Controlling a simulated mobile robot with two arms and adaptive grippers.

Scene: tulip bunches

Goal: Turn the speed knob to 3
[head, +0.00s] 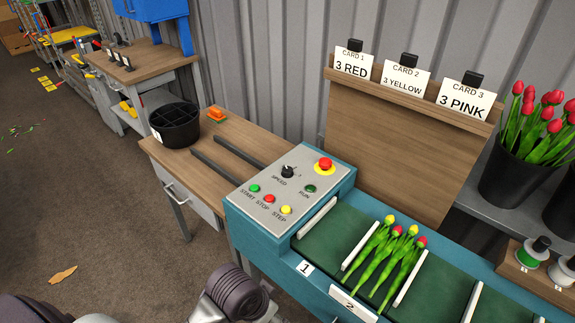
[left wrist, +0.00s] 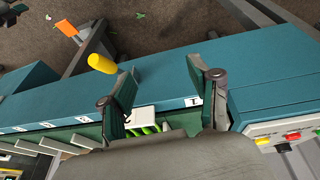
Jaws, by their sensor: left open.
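The speed knob (head: 288,171) is a small black dial on the grey control panel (head: 262,204), above the word SPEED. Its pointer and scale are too small to read. My left arm (head: 235,292) shows at the bottom of the head view, apart from the panel; its fingertips cannot be made out there. In the left wrist view my left gripper (left wrist: 162,92) is open and empty beside the teal conveyor side. My right gripper is not in view.
Near the knob are a red stop button (head: 325,164) on yellow, a dark RUN button (head: 310,189), and green, red and yellow buttons (head: 269,199). Tulips (head: 390,251) lie on the green belt to the right. A wooden card board (head: 400,130) stands behind.

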